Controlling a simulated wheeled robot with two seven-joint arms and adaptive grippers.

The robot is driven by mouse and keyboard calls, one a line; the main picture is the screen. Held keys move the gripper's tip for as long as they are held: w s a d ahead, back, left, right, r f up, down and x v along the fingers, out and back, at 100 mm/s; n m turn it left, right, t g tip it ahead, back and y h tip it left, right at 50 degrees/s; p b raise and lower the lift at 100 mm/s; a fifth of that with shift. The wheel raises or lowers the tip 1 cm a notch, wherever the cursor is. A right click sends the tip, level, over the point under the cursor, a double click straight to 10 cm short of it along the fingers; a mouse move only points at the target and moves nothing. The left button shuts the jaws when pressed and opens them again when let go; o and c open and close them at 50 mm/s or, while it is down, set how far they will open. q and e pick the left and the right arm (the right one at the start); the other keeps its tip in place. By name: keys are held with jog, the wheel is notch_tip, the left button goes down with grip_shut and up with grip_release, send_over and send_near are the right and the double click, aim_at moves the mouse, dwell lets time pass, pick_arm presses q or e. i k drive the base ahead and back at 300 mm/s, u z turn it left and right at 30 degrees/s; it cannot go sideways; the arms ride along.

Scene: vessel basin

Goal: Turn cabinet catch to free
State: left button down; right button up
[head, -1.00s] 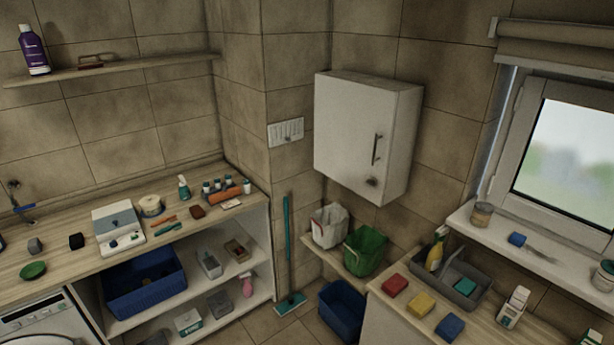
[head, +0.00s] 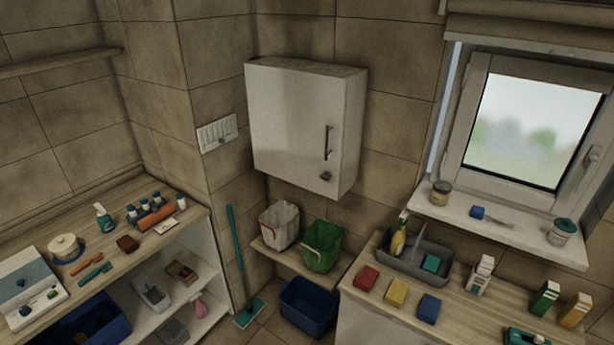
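A white wall cabinet (head: 290,125) hangs in the corner in the head view, its door shut. A dark vertical handle (head: 329,142) is on the right part of the door. Below the handle sits a small dark catch (head: 325,177); it is too small to tell its exact turn. Neither of my grippers shows in the head view.
A shelf below the cabinet holds a white bucket (head: 279,226) and a green bucket (head: 323,247). The right counter carries a grey caddy (head: 419,265) and red, yellow and blue blocks. A window (head: 528,130) is at the right. A teal mop (head: 236,240) leans in the corner.

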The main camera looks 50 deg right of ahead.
aim_at(325, 175)
jog(key=z, duration=0.55)
jog(key=i, duration=0.95)
jog(key=z, duration=0.75)
